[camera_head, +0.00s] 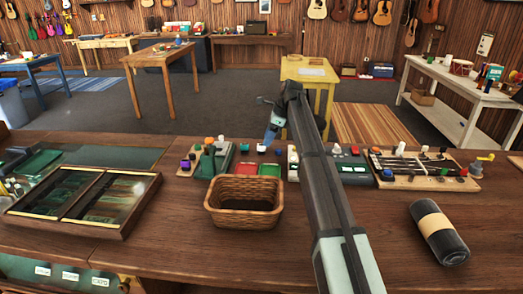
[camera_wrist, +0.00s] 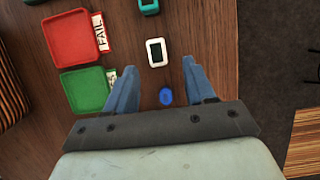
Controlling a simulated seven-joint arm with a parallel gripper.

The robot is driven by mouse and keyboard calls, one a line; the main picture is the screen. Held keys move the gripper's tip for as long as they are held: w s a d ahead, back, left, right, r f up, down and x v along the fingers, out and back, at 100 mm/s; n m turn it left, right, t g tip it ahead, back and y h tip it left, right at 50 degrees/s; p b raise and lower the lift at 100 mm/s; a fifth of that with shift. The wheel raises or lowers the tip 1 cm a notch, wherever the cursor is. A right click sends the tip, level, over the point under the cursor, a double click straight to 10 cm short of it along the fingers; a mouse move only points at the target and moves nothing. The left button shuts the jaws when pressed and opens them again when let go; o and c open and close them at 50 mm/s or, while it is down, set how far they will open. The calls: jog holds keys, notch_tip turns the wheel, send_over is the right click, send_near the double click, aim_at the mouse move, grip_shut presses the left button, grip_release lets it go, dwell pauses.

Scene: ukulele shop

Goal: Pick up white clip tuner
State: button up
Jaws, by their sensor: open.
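The white clip tuner (camera_wrist: 156,52), a small white block with a dark screen, lies on the wooden counter in the wrist view. My gripper (camera_wrist: 160,72) is open and empty above the counter, with its blue-grey fingers on either side of the picture's middle. The tuner shows just beyond the fingertips, roughly in line with the gap. A small blue oval piece (camera_wrist: 166,96) shows between the fingers. In the head view my gripper (camera_head: 271,123) hangs over the counter's far edge; the tuner is too small there to tell for sure.
A teal tuner (camera_wrist: 149,6) lies past the white one. A red tray (camera_wrist: 75,38) labelled FAIL and a green tray (camera_wrist: 84,91) sit to the left. In the head view a wicker basket (camera_head: 243,216) stands nearer, with a glass case (camera_head: 85,202) left and a dark cylinder (camera_head: 438,232) right.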

aim_at(261, 149)
jog(key=shift+a+x, duration=0.15)
jog(key=shift+x, duration=1.1)
jog(key=shift+a+x, duration=0.15)
jog(key=shift+x, duration=1.1)
jog(key=shift+s+r, duration=0.1)
jog(key=shift+c, duration=0.5)
grip_shut()
